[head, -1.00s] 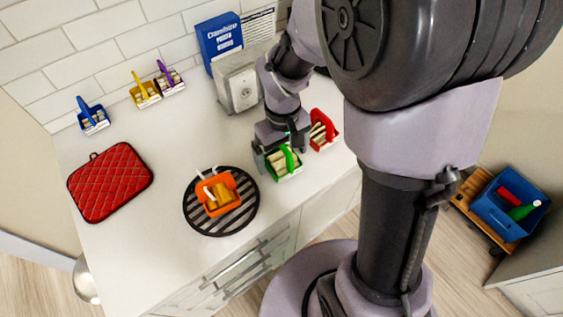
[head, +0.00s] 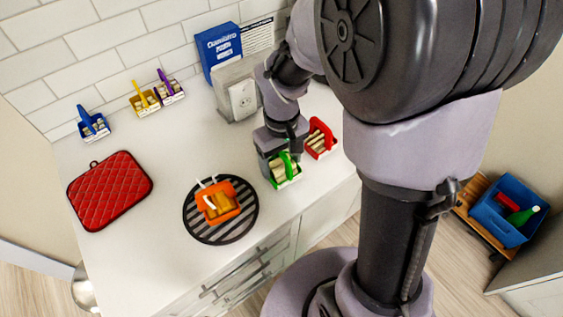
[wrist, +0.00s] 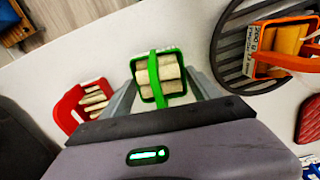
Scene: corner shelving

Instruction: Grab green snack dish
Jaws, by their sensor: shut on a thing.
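The green snack dish (head: 284,170) is a small green basket with a hooped handle and pale snack pieces inside. It is near the front edge of the counter, left of the red dish. My gripper (head: 277,158) is over it from behind. In the wrist view the green dish (wrist: 158,78) lies between the two grey fingers, and my gripper (wrist: 163,92) is shut on it. I cannot tell whether its base is clear of the counter.
A red snack dish (head: 321,138) stands close on the right. An orange dish (head: 217,203) sits on a round black rack (head: 239,226) to the left. A red quilted pad (head: 109,190) lies farther left. Blue, yellow and purple dishes stand by the wall near a grey box (head: 238,97).

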